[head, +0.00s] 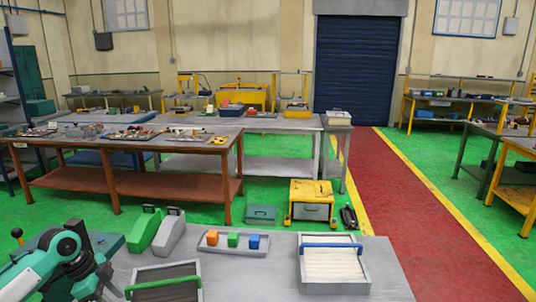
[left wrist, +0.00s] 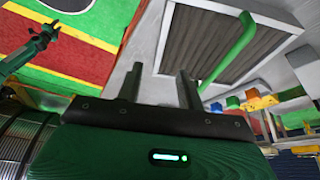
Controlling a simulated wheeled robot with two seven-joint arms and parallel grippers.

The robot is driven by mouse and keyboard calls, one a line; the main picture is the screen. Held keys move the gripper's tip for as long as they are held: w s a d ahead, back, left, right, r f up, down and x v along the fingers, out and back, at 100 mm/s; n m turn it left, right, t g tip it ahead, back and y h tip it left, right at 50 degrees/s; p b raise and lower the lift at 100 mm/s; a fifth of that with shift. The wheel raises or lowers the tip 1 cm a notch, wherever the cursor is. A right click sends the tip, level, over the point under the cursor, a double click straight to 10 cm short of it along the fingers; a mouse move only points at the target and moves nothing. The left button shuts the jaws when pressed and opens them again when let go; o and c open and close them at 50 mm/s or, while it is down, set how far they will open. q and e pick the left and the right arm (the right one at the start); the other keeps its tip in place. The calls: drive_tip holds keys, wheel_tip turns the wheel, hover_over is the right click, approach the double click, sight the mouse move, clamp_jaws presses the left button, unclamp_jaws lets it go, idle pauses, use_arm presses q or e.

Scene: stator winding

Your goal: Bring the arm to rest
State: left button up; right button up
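My left arm (head: 62,262) comes in at the lower left of the head view; its fingertips cannot be made out there. In the left wrist view my left gripper (left wrist: 158,85) has its two fingers apart with nothing between them. A grey tray with a dark ribbed inside (left wrist: 222,42) and a green handle (left wrist: 230,48) lies beyond the fingers, apart from them. The same tray (head: 203,292) is at the lower edge of the head view, partly cut off. What seems to be my right arm shows at the upper left of the wrist view, its gripper (left wrist: 42,36) too small to judge.
A second tray with a blue handle (head: 363,284) stands on the right of the grey table (head: 268,277). A small tray (head: 207,246) holds orange, green and blue blocks. A green holder (head: 143,231) and a grey holder (head: 169,234) stand near my left arm.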

use_arm(q)
drive_tip(key=s+d+f+n+y, duration=0.1)
drive_tip(key=s+d+f+n, duration=0.1)
drive_tip(key=s+d+f, duration=1.2)
drive_tip(key=s+d+f+n+t+y, duration=0.1)
drive_tip(key=s+d+n+t+y, duration=0.2)
drive_tip(key=s+n, duration=1)
drive_tip(key=s+f+m+g, duration=0.2)
drive_tip(key=s+f+m, duration=0.1)
drive_tip(key=f, duration=2.8)
drive_tip(key=s+a+f+g, duration=0.1)
drive_tip(key=s+a+f, duration=0.1)
drive_tip(key=s+f, duration=1.7)
drive_tip(key=shift+s+a+f, duration=0.35)
drive_tip(key=shift+f, duration=0.05)
